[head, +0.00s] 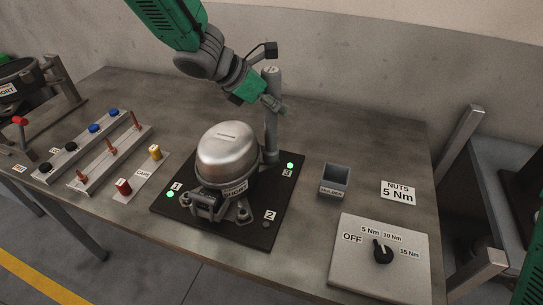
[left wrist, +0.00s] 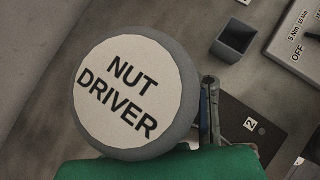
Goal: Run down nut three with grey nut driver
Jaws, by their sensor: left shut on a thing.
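The grey nut driver (head: 271,130) stands upright over the number 3 corner of the dark pallet (head: 240,235). Its round top, lettered NUT DRIVER, fills much of the left wrist view (left wrist: 128,97). My left gripper (head: 273,101) is shut on the upper part of its shaft. The driver's lower end is partly hidden behind the silver compressor (head: 226,155), so I cannot see nut three itself. Green lights show beside labels 1 and 3; the light by label 2 (head: 267,224) is dark. My right gripper is not in view.
A torque selector panel (head: 350,270) with a black knob (head: 383,251) is at front right. A small grey bin (head: 335,181) and a NUTS 5 Nm card (head: 398,192) lie right of the pallet. A rack with blue and black caps (head: 75,139) stands left.

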